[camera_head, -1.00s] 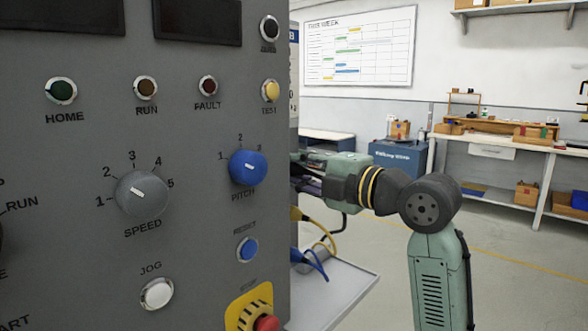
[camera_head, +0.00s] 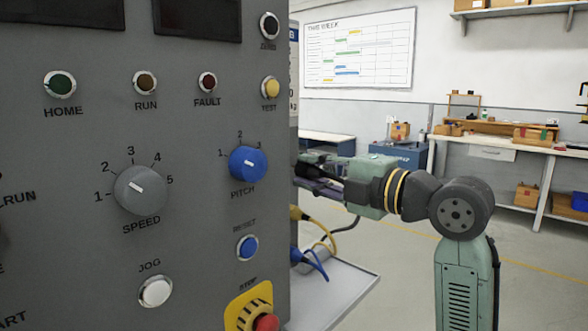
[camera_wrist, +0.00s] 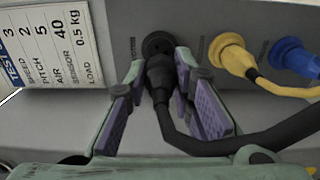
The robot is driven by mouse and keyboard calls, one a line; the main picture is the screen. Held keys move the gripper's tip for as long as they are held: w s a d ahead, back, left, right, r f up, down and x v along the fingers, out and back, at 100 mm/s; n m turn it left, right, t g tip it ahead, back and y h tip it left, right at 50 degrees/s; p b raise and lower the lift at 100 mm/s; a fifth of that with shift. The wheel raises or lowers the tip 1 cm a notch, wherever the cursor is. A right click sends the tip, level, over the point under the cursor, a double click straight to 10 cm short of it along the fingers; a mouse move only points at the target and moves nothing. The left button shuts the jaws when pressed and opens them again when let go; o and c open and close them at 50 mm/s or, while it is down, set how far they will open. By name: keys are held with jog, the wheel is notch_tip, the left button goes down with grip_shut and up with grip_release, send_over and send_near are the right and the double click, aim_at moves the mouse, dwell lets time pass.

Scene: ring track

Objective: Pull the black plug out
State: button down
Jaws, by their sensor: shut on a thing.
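In the wrist view the black plug (camera_wrist: 159,78) sits between the two purple-padded fingers of my gripper (camera_wrist: 160,70), which is shut on it. The round black socket (camera_wrist: 158,44) shows just beyond the plug's front end, with its dark opening partly visible. The plug looks drawn back from it, though the exact gap is hard to judge. A thick black cable (camera_wrist: 215,145) bends from the plug to the right. In the head view my gripper is beside the cabinet's right edge, and its fingertips are partly hidden.
A yellow plug (camera_wrist: 232,58) and a blue plug (camera_wrist: 293,58) sit in the panel right of the black socket. A label card (camera_wrist: 50,45) is on the left. In the head view a grey ledge (camera_head: 345,290) lies below; open floor is to the right.

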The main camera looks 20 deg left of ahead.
jog(key=shift+v, duration=1.05)
